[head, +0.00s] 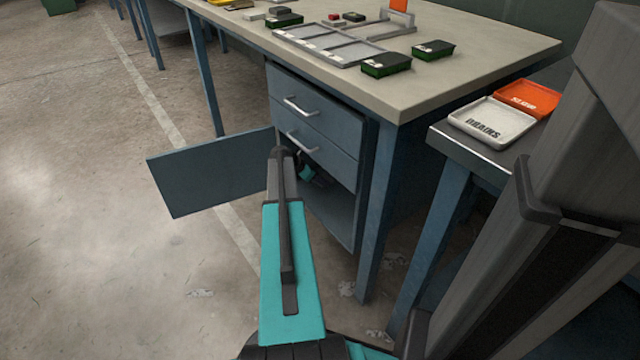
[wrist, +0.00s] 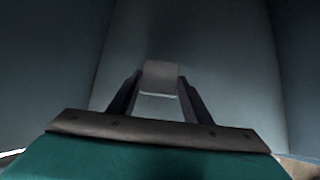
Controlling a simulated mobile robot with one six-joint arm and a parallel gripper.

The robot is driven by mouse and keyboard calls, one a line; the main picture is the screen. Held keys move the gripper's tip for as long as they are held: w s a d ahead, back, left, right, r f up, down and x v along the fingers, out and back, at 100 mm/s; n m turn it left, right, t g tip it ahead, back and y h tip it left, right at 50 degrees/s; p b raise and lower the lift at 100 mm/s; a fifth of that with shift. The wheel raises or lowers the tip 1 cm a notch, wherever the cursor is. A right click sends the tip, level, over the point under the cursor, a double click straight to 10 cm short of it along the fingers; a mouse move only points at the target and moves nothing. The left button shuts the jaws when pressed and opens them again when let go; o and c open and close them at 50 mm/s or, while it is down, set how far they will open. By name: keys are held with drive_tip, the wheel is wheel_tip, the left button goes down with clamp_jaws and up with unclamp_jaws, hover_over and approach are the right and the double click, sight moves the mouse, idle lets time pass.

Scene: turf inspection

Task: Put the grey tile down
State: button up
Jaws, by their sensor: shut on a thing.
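The grey tile (wrist: 161,74) shows in the wrist view as a small, pale grey block between my two dark fingers. My gripper (wrist: 158,84) is shut on it. In the head view my arm reaches into the open cabinet (head: 335,215) under the workbench drawers, and part of my wrist shows inside it. My fingers and the tile are hidden there. The wrist view shows plain grey-blue cabinet walls around the tile. I cannot tell whether the tile touches a surface.
The cabinet door (head: 210,172) stands open to the left. Two drawers (head: 310,105) are above the opening. The workbench (head: 470,50) holds a grey sectioned tray (head: 340,62) and green boxes (head: 386,64).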

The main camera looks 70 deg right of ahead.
drive_tip(key=shift+f+b, duration=1.05)
drive_tip(key=shift+f, duration=0.7)
drive_tip(key=shift+f, duration=0.15)
drive_tip(key=o, duration=1.2)
